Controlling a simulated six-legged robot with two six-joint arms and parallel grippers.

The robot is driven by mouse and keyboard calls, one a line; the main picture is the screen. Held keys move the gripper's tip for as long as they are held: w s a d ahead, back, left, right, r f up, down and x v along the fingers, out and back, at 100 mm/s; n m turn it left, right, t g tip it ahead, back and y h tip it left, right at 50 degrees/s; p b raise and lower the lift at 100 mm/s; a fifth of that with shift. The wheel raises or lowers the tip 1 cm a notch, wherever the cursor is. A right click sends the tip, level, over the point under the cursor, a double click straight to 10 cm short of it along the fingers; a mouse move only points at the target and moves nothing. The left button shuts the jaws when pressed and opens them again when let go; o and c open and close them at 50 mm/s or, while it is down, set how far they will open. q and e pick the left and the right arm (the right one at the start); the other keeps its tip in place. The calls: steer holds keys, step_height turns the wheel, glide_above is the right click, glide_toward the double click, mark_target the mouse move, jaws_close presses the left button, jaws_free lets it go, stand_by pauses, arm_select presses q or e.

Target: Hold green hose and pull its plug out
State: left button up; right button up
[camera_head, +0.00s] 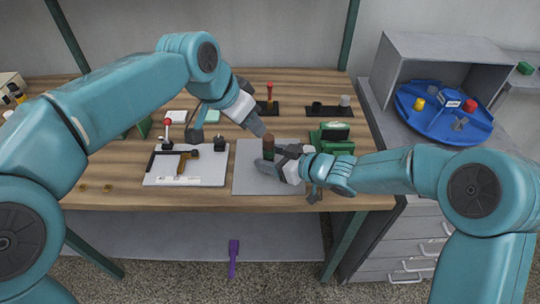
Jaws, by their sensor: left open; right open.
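A short upright piece stands over the grey mat (250,182) near the middle of the bench. Its lower part is dark green and looks like the green hose (268,154); its brown top looks like the plug (268,140). My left gripper (258,129) is open and comes down from the upper left, its tip close to the brown top. My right gripper (270,168) is open and low at the green part, coming from the right. The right gripper hides the lower end of the hose. I cannot tell whether either gripper touches it.
A white board (210,175) with a brown-handled tool lies left of the mat. A green device (332,136) stands close behind my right gripper. Dark holders (330,111) are at the back. A blue round tray (425,122) sits right. A purple tool (233,258) is below the bench.

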steer(key=shift+w+a+f, duration=0.2)
steer(key=shift+w+a, duration=0.1)
steer(key=shift+a, duration=0.1)
steer(key=c, duration=1)
arm_select(q)
steer(key=w+a+f+n+t+y, duration=0.2)
steer(key=w+a+t, duration=0.4)
steer(key=w+a, duration=0.25)
arm_select(e)
steer(key=shift+c, duration=0.3)
arm_select(q)
steer(key=m+g+h, duration=0.2)
steer(key=m+h, duration=0.2)
steer(key=h, duration=0.5)
glide_toward(269, 145)
steer(key=w+r, duration=0.1)
steer(key=w, duration=0.1)
steer(key=x, duration=1.1)
steer(key=shift+d+f, duration=0.2)
steer(key=shift+f, duration=0.05)
